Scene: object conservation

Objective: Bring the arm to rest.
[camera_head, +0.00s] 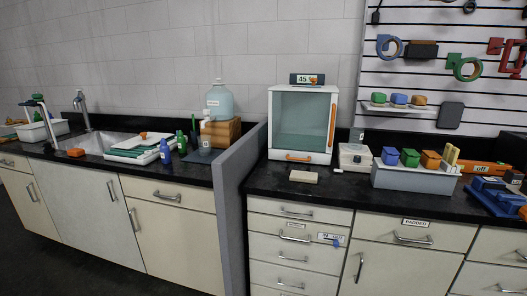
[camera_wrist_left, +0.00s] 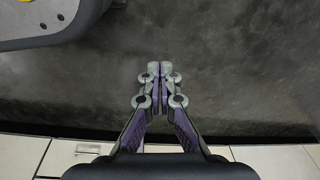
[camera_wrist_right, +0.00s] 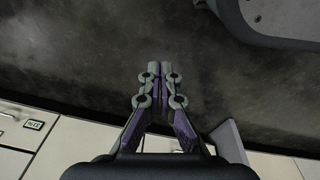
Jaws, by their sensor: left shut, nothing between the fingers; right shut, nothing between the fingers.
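My left gripper (camera_wrist_left: 160,75) is shut and empty in the left wrist view, over the dark floor, with cabinet fronts at the bottom of the picture. My right gripper (camera_wrist_right: 160,75) is shut and empty in the right wrist view, also over the dark floor, with cabinet fronts and a partition edge at the bottom. Neither gripper touches anything in these views. Neither arm shows in the head view.
A black counter (camera_head: 260,185) runs along the wall above pale cabinets (camera_head: 170,225). A grey partition (camera_head: 236,200) divides it. A glass-fronted cabinet (camera_head: 303,120), a grey bin (camera_head: 415,180) and bottles stand on it. Dark floor (camera_head: 60,255) in front is clear.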

